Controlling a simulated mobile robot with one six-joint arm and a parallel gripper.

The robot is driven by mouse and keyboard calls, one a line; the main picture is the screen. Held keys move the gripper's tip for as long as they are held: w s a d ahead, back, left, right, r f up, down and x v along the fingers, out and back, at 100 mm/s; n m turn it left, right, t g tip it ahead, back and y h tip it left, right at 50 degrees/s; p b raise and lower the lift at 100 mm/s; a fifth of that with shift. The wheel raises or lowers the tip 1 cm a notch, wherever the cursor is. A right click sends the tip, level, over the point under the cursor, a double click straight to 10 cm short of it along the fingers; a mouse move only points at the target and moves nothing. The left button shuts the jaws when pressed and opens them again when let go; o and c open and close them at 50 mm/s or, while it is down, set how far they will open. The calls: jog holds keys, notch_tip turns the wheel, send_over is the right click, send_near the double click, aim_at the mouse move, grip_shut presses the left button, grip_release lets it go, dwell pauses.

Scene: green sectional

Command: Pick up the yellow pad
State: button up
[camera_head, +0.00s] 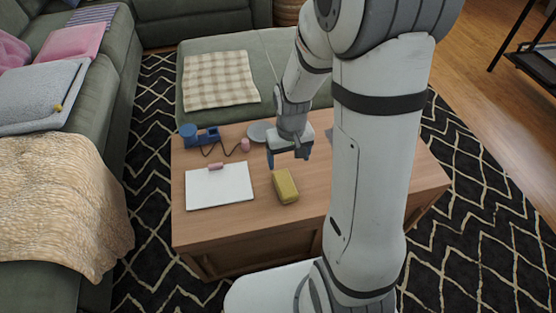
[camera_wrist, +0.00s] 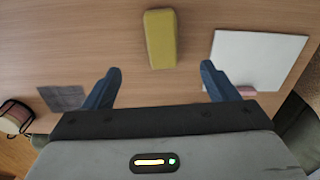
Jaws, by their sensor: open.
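The yellow pad (camera_head: 285,186) is a small rounded block on the wooden coffee table (camera_head: 320,200), right of a white sheet or board. It also shows in the wrist view (camera_wrist: 160,39), upper middle, beyond my fingertips and roughly centred between them. My gripper (camera_head: 289,161) is above the table, just behind the pad in the head view. Its two blue fingers stand apart with nothing between them in the wrist view (camera_wrist: 158,78). The pad and gripper look apart, and the whole top of the pad shows.
The white board (camera_head: 220,187) has a pink object (camera_head: 216,166) at its edge. A blue device (camera_head: 199,135) with a cord, a small pink cylinder (camera_head: 245,144) and a grey round dish (camera_head: 261,132) stand at the back. Green sofas border the table.

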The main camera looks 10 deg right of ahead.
jog(key=b, duration=0.2)
send_over(285, 183)
jog(key=f, duration=0.9)
jog(key=shift+w+d, duration=0.1)
jog(key=shift+d, duration=0.15)
jog(key=f+b, duration=0.2)
jog(key=f, duration=0.3)
jog(key=shift+a, duration=0.2)
jog(key=c, duration=1.1)
